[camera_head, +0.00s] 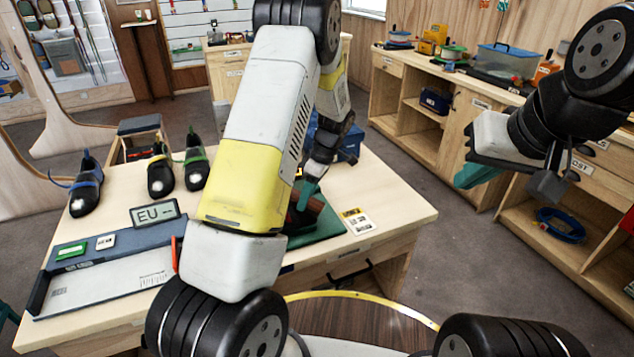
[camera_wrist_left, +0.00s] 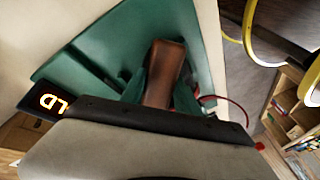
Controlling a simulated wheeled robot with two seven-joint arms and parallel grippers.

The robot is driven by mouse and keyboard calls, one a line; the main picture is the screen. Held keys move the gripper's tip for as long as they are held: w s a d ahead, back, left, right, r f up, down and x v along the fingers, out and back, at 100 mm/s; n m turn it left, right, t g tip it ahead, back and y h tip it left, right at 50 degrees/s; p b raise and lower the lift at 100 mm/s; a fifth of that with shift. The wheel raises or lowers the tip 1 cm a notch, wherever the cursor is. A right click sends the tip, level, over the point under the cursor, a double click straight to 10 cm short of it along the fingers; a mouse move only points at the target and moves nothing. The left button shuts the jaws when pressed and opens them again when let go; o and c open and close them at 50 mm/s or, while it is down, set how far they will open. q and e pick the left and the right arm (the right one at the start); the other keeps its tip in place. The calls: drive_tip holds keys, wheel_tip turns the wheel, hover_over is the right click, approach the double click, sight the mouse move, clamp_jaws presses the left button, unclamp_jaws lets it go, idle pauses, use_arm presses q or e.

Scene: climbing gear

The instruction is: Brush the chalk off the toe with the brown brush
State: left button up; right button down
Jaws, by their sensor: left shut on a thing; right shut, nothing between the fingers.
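Three dark climbing shoes stand on the table at the left, with blue (camera_head: 86,185), yellow (camera_head: 160,170) and green (camera_head: 196,162) trim. White chalk patches show on their toes. My left gripper (camera_head: 306,194) is over the green mat (camera_head: 322,231), partly hidden by my arm. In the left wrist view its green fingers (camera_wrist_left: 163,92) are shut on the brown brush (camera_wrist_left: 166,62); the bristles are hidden. I cannot tell whether the brush touches the mat. My right gripper (camera_head: 474,174) is shut and empty, in the air to the right of the table.
A small display (camera_head: 154,213) stands on the table, by a grey tray (camera_head: 110,282) with small tags. A yellow and white card (camera_head: 357,221) lies right of the mat. A small bench (camera_head: 138,140) is behind the shoes. Shelves (camera_head: 440,110) line the right wall.

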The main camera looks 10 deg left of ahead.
use_arm(q)
drive_tip(key=shift+w+d+f, duration=0.3)
drive_tip(key=shift+w+d, duration=0.25)
drive_tip(key=shift+d, duration=0.2)
drive_tip(key=shift+w+d+f, duration=0.3)
drive_tip(key=shift+w+d, duration=0.2)
drive_tip(key=shift+d, duration=0.25)
drive_tip(key=shift+f, duration=0.1)
drive_tip(key=shift+s+a+r, duration=0.3)
drive_tip(key=shift+s+a, duration=0.3)
drive_tip(key=shift+a, duration=0.2)
drive_tip(key=shift+s+a+r, duration=0.25)
drive_tip(key=shift+s+a, duration=0.3)
drive_tip(key=shift+a, duration=0.2)
drive_tip(key=shift+v, duration=3.05)
drive_tip(key=shift+w, duration=0.1)
drive_tip(key=shift+v, duration=1.5)
